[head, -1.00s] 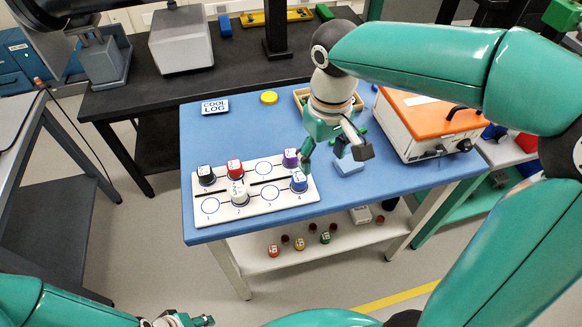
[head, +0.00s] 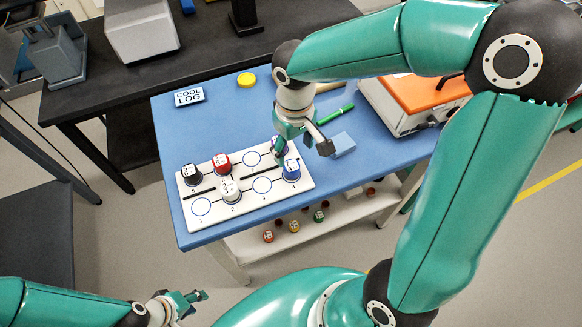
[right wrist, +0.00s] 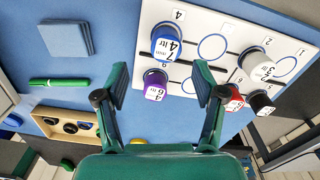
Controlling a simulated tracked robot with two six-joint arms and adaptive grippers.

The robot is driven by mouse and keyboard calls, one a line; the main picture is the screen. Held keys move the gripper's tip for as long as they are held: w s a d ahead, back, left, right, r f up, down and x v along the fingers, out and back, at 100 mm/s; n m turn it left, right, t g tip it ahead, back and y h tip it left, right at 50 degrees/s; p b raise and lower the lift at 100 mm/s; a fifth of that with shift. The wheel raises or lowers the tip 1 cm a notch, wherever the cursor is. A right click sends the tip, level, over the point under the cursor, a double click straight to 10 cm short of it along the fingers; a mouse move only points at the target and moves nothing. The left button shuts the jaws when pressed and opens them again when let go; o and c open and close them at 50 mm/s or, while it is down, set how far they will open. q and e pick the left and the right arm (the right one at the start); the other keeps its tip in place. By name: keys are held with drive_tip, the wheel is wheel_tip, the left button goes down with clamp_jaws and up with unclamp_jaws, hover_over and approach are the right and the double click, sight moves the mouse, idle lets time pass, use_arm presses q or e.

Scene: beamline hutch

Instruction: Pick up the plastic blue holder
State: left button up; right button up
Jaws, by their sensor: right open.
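The plastic blue holder (head: 291,170), with a white label, stands upright at spot 4 of the white numbered board (head: 201,208). It also shows in the right wrist view (right wrist: 166,46), ahead of the fingertips. My right gripper (head: 303,148) is open and empty above the table by the board's right end. In the right wrist view the purple holder (right wrist: 156,84) lies between its spread fingers in the picture, next to the blue one. In the head view the purple holder is mostly hidden by a finger. My left gripper (head: 190,301) is low at the bottom, its jaws unclear.
Red (head: 222,164), black (head: 191,173) and white (head: 230,190) holders stand on the board. A blue block (head: 343,143) and a green pen (head: 336,114) lie right of it. An orange-topped box (head: 415,92) stands at the right. The table's front left is clear.

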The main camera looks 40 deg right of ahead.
sight(292, 165)
drive_tip(key=shift+s+a+f+p, duration=0.1)
drive_tip(key=shift+a+f+p, duration=0.1)
drive_tip(key=shift+f, duration=1.5)
drive_tip(key=shift+a+f+p, duration=0.2)
drive_tip(key=shift+f, duration=1.5)
drive_tip(key=c, duration=1.3)
drive_tip(key=shift+o, duration=0.2)
drive_tip(key=shift+r, duration=0.1)
